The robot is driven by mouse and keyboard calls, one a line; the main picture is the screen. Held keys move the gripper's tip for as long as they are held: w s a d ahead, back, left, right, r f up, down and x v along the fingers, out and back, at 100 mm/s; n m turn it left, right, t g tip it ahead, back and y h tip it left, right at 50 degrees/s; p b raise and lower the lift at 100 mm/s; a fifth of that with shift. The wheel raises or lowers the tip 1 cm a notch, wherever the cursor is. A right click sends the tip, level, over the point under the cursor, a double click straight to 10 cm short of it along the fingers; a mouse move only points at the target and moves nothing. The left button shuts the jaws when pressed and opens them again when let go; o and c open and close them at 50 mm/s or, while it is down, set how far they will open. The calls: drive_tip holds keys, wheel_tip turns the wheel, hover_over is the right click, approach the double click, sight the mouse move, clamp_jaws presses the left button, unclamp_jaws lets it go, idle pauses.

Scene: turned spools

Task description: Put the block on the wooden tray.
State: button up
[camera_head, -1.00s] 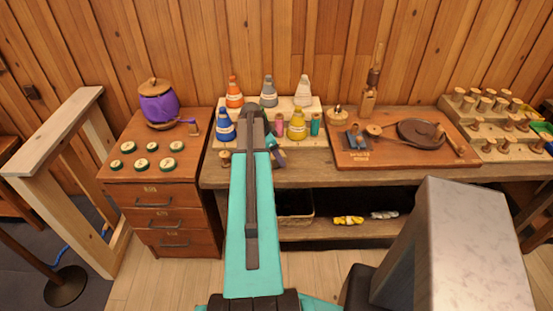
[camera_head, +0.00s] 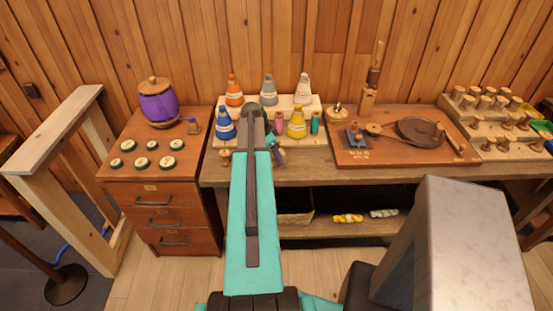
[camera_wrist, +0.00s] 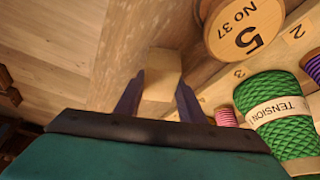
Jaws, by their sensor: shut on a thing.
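A small pale wooden block (camera_wrist: 162,76) sits between the two dark fingers of my gripper (camera_wrist: 160,92) in the wrist view, and the gripper is shut on it. In the head view my arm hides the block, and only a small part of the gripper (camera_head: 277,154) shows beside the arm, at the front of the cone rack. A reddish-brown wooden tray (camera_head: 348,120) lies on the bench to the right of the gripper. It carries a dark disc (camera_head: 420,131), a small blue item and some wooden parts.
The cone rack (camera_head: 287,104) holds several thread cones. A numbered spool (camera_wrist: 234,25) and a green cone (camera_wrist: 272,112) are close to the gripper's right in the wrist view. A spool stand (camera_head: 498,128) is at far right. Drawers (camera_head: 170,200) stand left.

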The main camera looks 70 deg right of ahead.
drive_tip(key=shift+r, duration=0.2)
drive_tip(key=shift+r+b, duration=0.85)
drive_tip(key=shift+r, duration=0.65)
drive_tip(key=s+a+r+b, duration=0.1)
drive_tip(key=s+a+b, duration=0.4)
drive_tip(key=a, duration=0.7)
drive_tip(key=shift+s+a, duration=0.15)
drive_tip(key=shift+s, duration=0.05)
drive_tip(key=shift+b, duration=0.55)
drive_tip(key=b, duration=0.5)
drive_tip(key=shift+s+a, duration=0.2)
drive_tip(key=shift+a, duration=0.1)
drive_tip(key=b, duration=0.3)
drive_tip(key=shift+s+a+r, duration=0.1)
drive_tip(key=shift+a, duration=0.25)
drive_tip(key=shift+s+a+b, duration=0.15)
drive_tip(key=shift+a+b, duration=0.15)
drive_tip(key=shift+b, duration=0.9)
